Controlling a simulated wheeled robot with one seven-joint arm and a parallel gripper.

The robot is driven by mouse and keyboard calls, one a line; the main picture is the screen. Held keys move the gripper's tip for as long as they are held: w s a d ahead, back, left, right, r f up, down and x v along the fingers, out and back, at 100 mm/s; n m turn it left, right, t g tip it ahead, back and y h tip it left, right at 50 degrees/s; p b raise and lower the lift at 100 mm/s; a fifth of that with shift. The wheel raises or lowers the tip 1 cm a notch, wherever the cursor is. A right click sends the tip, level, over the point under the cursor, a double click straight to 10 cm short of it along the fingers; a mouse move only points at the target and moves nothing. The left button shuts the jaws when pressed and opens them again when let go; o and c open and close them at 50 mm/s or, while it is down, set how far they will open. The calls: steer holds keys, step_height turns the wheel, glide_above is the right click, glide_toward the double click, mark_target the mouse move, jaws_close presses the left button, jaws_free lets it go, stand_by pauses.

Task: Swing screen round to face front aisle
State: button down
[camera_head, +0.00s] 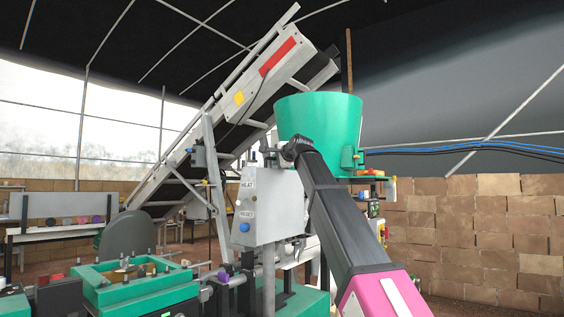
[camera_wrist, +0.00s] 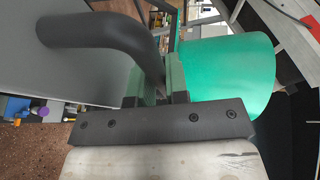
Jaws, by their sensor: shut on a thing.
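A grey control box (camera_head: 266,212) with HEAT and RESET labels and a blue knob stands upright in the middle of the head view. Its labelled side faces left of my camera; I cannot make out a lit display on it. In the wrist view its plain grey face (camera_wrist: 50,110) fills the left side. A thick black curved handle (camera_wrist: 105,32) comes off that face. My gripper (camera_wrist: 160,88) is shut on the handle, with a green-padded finger on each side. In the head view my gripper (camera_head: 296,150) is at the box's top right; the handle is mostly hidden there.
A green hopper (camera_head: 320,118) stands close behind and right of my gripper. A conveyor (camera_head: 240,100) slopes up behind the box. A green-framed machine (camera_head: 135,285) is at lower left. A brick stack (camera_head: 480,235) lines the right.

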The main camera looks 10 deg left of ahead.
steer(key=shift+s+f, duration=0.1)
steer(key=c, duration=1.1)
jaws_free()
steer(key=shift+c, duration=0.2)
steer(key=v, duration=1)
steer(key=shift+s+d, duration=0.2)
steer(key=shift+s, duration=0.05)
